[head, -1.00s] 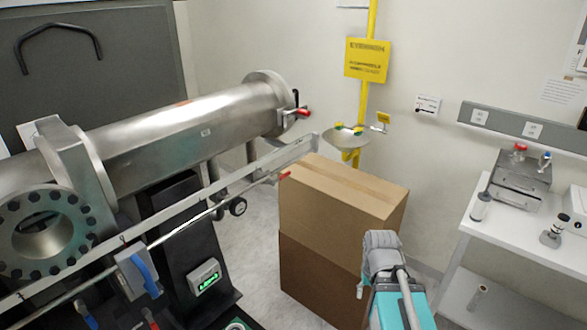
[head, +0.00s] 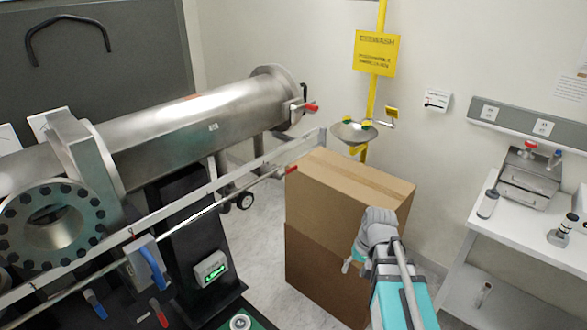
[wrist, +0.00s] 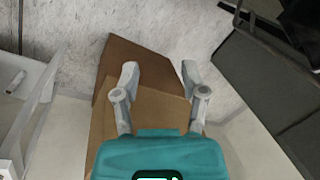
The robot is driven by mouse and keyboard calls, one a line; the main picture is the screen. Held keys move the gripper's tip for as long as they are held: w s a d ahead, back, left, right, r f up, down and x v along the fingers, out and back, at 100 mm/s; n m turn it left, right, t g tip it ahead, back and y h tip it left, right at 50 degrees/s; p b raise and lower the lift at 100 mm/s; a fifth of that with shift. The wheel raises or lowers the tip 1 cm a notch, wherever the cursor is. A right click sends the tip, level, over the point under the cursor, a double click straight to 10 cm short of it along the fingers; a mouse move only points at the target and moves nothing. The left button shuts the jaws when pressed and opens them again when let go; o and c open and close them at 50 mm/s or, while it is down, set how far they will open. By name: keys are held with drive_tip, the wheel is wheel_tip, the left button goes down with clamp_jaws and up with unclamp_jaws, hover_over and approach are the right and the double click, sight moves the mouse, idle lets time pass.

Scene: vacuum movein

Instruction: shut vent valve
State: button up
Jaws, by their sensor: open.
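A steel vacuum tube (head: 190,130) lies across the left of the head view. A red-tipped handle (head: 312,107) sits at its far flange, and another red-tipped handle (head: 291,170) is at the end of a rod along the rail. A blue lever (head: 152,265), a smaller blue handle (head: 95,305) and a red handle (head: 158,312) are low at the left. I cannot tell which one is the vent valve. My gripper (head: 348,266) is in front of the cardboard boxes, apart from all handles. In the wrist view my gripper (wrist: 159,76) is open and empty.
Stacked cardboard boxes (head: 345,205) stand right of the tube, close to my arm. A yellow eyewash station (head: 355,133) is behind them. A white bench (head: 525,235) with instruments is at the right. Some pale floor (head: 262,245) shows between tube stand and boxes.

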drive_tip(key=w+a+r+y+p, duration=0.1)
drive_tip(key=w+a+r+y, duration=0.25)
drive_tip(key=w, duration=0.25)
drive_tip(key=w+a+r+y+p, duration=0.1)
drive_tip(key=w+a+r+y, duration=0.1)
drive_tip(key=w+r+y, duration=0.3)
drive_tip(key=g+y+p, duration=0.2)
drive_tip(key=y+p, duration=0.1)
drive_tip(key=y, duration=0.2)
approach(291, 170)
drive_tip(key=w+d, duration=0.1)
drive_tip(key=d, duration=0.3)
drive_tip(key=shift+w+a, duration=0.1)
drive_tip(key=shift+w, duration=0.1)
drive_tip(key=shift+a+f, duration=0.1)
drive_tip(key=shift+a, duration=0.05)
drive_tip(key=b+x, duration=0.2)
drive_tip(key=x, duration=1.1)
drive_tip(key=shift+a, duration=0.3)
drive_tip(key=shift+c, duration=0.2)
clamp_jaws()
